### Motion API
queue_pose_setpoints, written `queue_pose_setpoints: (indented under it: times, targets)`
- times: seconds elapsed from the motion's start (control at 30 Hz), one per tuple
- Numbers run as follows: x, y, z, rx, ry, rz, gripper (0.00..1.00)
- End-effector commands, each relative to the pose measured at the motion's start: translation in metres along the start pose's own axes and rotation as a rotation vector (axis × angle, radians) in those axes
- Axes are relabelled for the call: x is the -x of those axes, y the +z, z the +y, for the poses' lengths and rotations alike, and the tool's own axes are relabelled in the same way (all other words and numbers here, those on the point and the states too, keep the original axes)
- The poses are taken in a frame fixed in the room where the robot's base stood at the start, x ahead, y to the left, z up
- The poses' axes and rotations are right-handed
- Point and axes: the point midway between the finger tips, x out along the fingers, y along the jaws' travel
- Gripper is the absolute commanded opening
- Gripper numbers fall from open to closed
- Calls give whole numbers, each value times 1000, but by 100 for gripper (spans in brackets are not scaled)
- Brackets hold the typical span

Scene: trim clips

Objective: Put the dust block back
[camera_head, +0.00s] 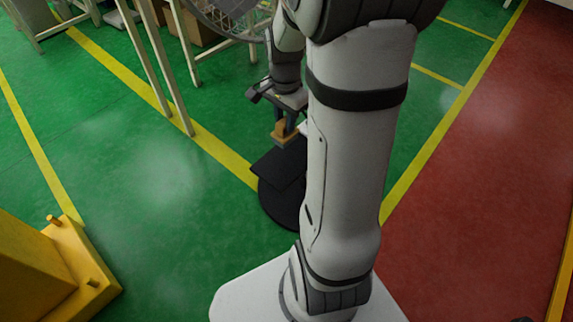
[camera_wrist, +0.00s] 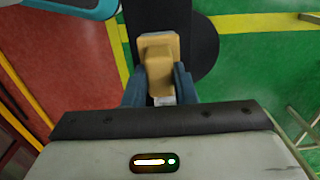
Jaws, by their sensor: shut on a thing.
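The dust block is a tan-yellow block (camera_wrist: 158,62), seen from above in the wrist view between the two dark blue-grey fingers of my gripper (camera_wrist: 160,84). My gripper is shut on it. In the head view the block (camera_head: 283,135) shows as a small orange-tan piece at the end of my gripper (camera_head: 286,127). A dark flat plate (camera_head: 277,166) lies just below the block in the head view. I cannot tell whether the block touches this plate. My arm hides part of the area to the right of the block.
A round black base (camera_head: 281,211) sits under the dark plate on the green floor. A yellow block-like structure (camera_head: 82,275) stands at the lower left. Pale frame legs (camera_head: 181,75) stand at the upper left. Green floor (camera_head: 160,175) is clear at left; red floor (camera_head: 480,150) lies right.

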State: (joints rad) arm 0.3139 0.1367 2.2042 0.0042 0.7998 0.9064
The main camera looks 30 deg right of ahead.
Motion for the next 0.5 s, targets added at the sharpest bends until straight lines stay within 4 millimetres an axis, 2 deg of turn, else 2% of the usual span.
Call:
queue_pose_setpoints:
  times: [0.23,0.5]
  targets:
    - [-47,-1,1,3,4,1,0]
    - [-70,-1,1,3,4,0,0]
